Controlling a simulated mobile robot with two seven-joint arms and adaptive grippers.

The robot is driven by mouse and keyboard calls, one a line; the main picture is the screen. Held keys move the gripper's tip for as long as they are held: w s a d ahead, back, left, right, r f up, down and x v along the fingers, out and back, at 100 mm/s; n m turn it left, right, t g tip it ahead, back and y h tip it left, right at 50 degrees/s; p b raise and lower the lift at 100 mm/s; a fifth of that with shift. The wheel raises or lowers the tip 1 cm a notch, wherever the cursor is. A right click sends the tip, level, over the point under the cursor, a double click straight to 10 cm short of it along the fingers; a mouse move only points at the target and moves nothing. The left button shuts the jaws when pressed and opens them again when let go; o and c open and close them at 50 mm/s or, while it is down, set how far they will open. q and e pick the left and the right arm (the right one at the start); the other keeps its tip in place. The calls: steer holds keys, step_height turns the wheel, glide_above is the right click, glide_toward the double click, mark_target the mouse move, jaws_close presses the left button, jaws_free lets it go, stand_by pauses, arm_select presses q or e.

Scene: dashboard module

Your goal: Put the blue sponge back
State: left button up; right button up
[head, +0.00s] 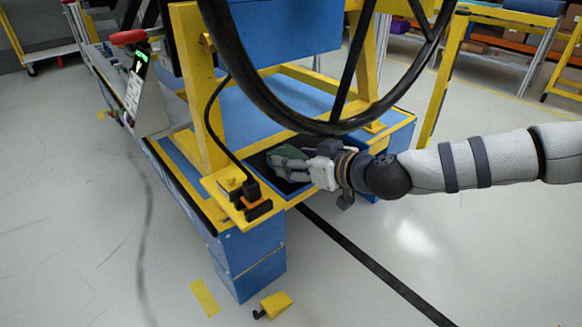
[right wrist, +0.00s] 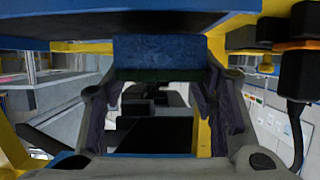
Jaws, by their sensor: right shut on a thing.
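The blue sponge (right wrist: 160,52) shows in the right wrist view as a blue block with a dark green layer along its lower side. It sits between the two fingers of my right gripper (right wrist: 160,95), which is shut on it. In the head view my right gripper (head: 286,163) reaches in from the right, under the black steering wheel (head: 283,118). It is at a dark opening in the blue and yellow dashboard frame. Only a greenish edge of the sponge (head: 287,150) shows there. I cannot tell whether the sponge touches the opening's floor. My left gripper is not in view.
A black and orange switch box (head: 252,196) with a cable sits on the yellow plate left of my gripper. A yellow upright (head: 199,90) stands behind it. A small yellow piece (head: 276,304) lies on the floor. Floor to the right is clear.

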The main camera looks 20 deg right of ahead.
steer(key=shift+w+a+f+b, duration=0.2)
steer(key=shift+w+f, duration=0.1)
steer(key=shift+f, duration=0.2)
steer(key=shift+w+a+f+b, duration=0.15)
steer(key=shift+w+f, duration=0.15)
steer(key=shift+f, duration=0.2)
steer(key=shift+w+f, duration=0.1)
steer(key=shift+w, duration=0.15)
steer(key=shift+r, duration=0.2)
steer(key=shift+c, duration=0.2)
steer(key=o, duration=0.8)
steer(key=shift+s, duration=0.1)
steer(key=p+v, duration=0.4)
steer(key=v, duration=0.8)
